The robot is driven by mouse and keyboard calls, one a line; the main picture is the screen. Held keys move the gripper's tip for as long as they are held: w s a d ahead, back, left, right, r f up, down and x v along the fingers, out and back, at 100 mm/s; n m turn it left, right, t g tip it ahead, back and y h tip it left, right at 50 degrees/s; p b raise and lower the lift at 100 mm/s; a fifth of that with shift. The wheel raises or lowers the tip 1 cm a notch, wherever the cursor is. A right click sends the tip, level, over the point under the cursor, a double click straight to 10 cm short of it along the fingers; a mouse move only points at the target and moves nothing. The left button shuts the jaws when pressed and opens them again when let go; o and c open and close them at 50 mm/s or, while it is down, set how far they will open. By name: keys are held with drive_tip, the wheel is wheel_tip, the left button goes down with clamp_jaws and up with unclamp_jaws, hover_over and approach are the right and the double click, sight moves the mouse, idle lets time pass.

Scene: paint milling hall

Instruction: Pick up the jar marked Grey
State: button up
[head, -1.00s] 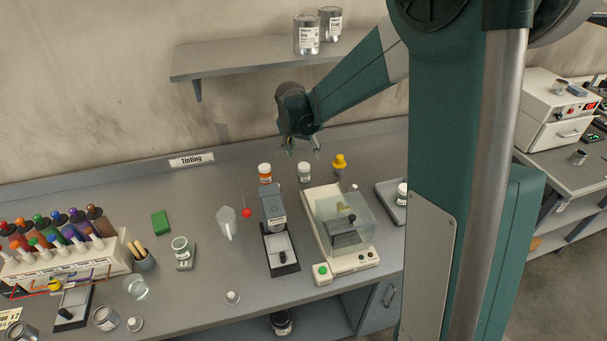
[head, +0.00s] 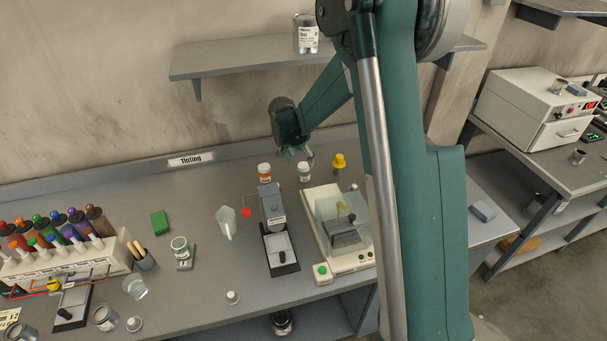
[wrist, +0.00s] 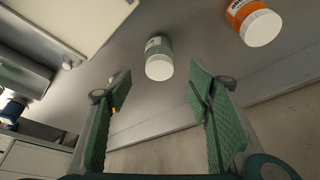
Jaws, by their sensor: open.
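A small jar with a white lid and a greyish-green body (head: 304,174) stands on the bench between an orange jar and a yellow-topped item. Its label is too small to read in the head view. In the wrist view the jar (wrist: 158,58) lies ahead, between the lines of my fingers and just beyond their tips. My gripper (head: 297,154) is just above and behind the jar in the head view. The gripper also shows in the wrist view (wrist: 160,82), with its green pads apart and nothing between them.
The orange jar (head: 265,172) is close on the left, the yellow-topped item (head: 339,163) on the right. A balance with a glass case (head: 341,220) and a grey instrument (head: 273,207) stand in front. A shelf (head: 240,62) hangs behind.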

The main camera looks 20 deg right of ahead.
sight(303, 166)
drive_tip(key=shift+x, duration=1.3)
drive_tip(key=shift+x, duration=2.55)
drive_tip(key=shift+d, duration=0.1)
drive_tip(key=c, duration=1)
drive_tip(key=shift+r, duration=0.1)
drive_tip(key=shift+r, duration=4.9)
